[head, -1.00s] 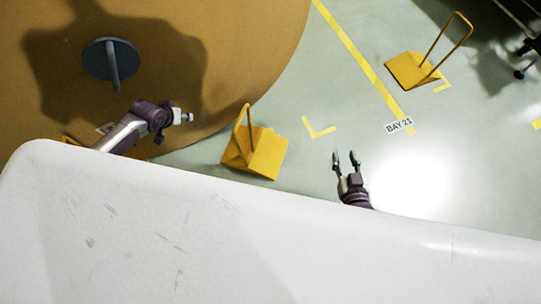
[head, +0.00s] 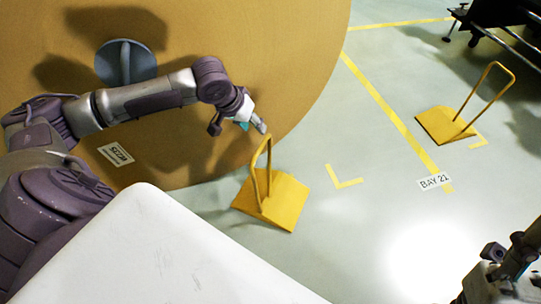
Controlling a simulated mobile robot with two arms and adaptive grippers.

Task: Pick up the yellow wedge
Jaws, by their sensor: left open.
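A yellow wedge (head: 281,203) with an upright loop handle (head: 268,160) sits on the floor against the lower right of the big brown roll (head: 285,60). My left gripper (head: 254,124) is open and empty. It shows just above and left of the top of this handle, apart from it as far as I can tell. A second yellow wedge (head: 444,126) with a tall loop handle stands farther right on the floor. My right gripper (head: 508,268) is partly in view in the lower right corner, cut off by the edge; its fingers cannot be made out clearly.
A yellow floor line (head: 385,105) and a corner mark (head: 343,178) lie between the wedges, beside a BAY 21 label (head: 434,181). A dark rack (head: 505,20) stands at the top right. The floor right of the near wedge is clear.

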